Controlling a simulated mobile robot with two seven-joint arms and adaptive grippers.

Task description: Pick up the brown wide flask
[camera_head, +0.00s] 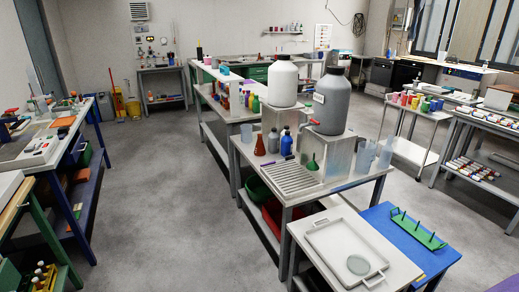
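A brown conical flask (260,146) with a wide base stands upright on the grey middle table (243,148), near its left edge. Its neck narrows toward the top. It is small in the camera_head view. A blue bottle (286,143) and a grey-blue bottle (273,140) stand close to its right. Neither of my grippers is in view, and nothing is touching the flask.
A ribbed drain tray (290,179) lies in front. A white tray (322,236) and green peg rack (418,229) are nearer. Open floor (165,200) lies left.

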